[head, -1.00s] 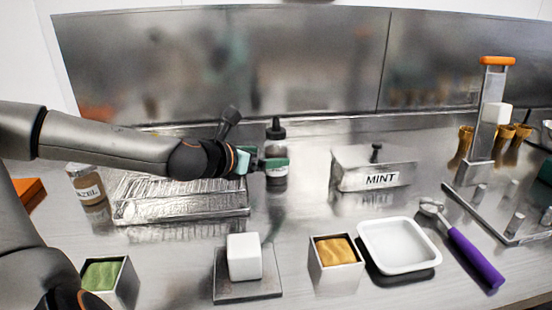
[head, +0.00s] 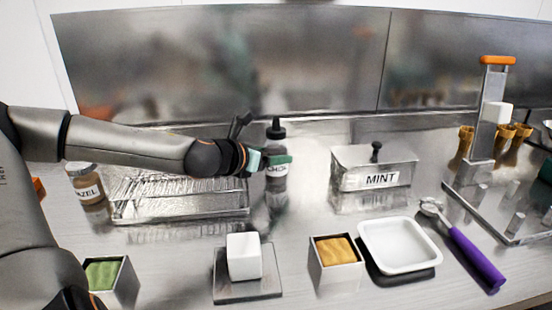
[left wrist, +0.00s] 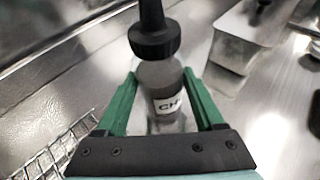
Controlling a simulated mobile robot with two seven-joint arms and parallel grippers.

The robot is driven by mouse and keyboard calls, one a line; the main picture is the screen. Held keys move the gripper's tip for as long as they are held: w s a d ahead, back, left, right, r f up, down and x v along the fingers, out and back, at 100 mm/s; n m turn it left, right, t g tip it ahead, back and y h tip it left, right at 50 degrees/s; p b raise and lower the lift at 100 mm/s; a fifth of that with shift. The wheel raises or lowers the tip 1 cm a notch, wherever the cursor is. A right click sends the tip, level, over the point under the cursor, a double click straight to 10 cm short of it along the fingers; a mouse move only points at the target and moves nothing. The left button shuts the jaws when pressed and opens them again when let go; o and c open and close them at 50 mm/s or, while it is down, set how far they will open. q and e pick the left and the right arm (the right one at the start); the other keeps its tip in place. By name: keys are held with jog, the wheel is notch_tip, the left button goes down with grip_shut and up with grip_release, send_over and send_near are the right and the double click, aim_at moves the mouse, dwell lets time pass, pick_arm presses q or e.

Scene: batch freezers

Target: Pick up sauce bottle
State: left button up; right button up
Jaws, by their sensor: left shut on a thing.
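The sauce bottle (head: 277,184) is a clear squeeze bottle with dark contents, a black nozzle cap and a white label that begins "CH". It is upright behind the middle of the counter in the head view. My left gripper (head: 277,161) reaches it from the left, with its green fingers at the bottle's upper body. In the left wrist view the bottle (left wrist: 160,80) stands between the two green fingers of the left gripper (left wrist: 165,85), which is shut on it. Whether its base touches the counter is hard to tell. My right gripper is not in view.
A metal "MINT" container (head: 373,180) stands right of the bottle, and a wire rack on a tray (head: 180,212) lies left. A labelled jar (head: 87,185), a white cube (head: 243,257), a white dish (head: 400,247) and a purple-handled scoop (head: 470,252) are around. The metal backsplash (head: 220,65) rises behind.

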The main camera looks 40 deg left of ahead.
aim_at(271, 140)
pick_arm(q)
jog(key=c, duration=0.7)
jog(key=shift+c, duration=0.4)
jog(key=shift+r, duration=0.1)
jog(key=shift+r, duration=0.4)
notch_tip(271, 140, up, 3)
jog(key=shift+f+p, duration=0.15)
jog(key=shift+p, duration=0.6)
jog(key=w+r+p+v, duration=0.1)
jog(key=r+p+v, duration=0.2)
jog(key=v, duration=1.3)
jog(key=shift+p, duration=0.4)
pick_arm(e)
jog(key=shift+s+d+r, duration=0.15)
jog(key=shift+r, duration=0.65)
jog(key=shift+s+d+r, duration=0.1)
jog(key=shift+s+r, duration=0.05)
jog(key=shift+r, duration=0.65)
